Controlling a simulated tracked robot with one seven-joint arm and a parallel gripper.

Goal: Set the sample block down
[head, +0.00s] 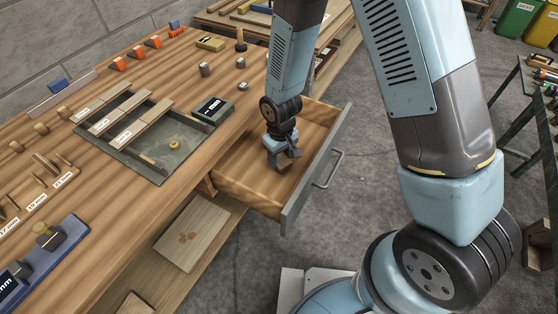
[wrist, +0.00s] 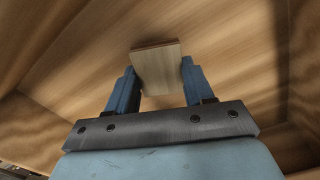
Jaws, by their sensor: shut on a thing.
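The sample block (wrist: 158,69) is a small pale wooden piece. It sits between the two blue fingers of my gripper (wrist: 157,85) in the wrist view, and the fingers are shut on it. In the head view my gripper (head: 284,157) is low inside the open drawer (head: 243,188) of the workbench. The block is hard to make out there. Wooden drawer surfaces surround the gripper in the wrist view. I cannot tell whether the block touches the drawer floor.
The workbench top (head: 110,205) lies left of the drawer. It carries a dark tray (head: 160,173) with labelled strips, a small display box (head: 213,110) and metal weights. The drawer's grey front (head: 313,175) with its handle borders the right side. A wooden board (head: 192,233) lies on the shelf below.

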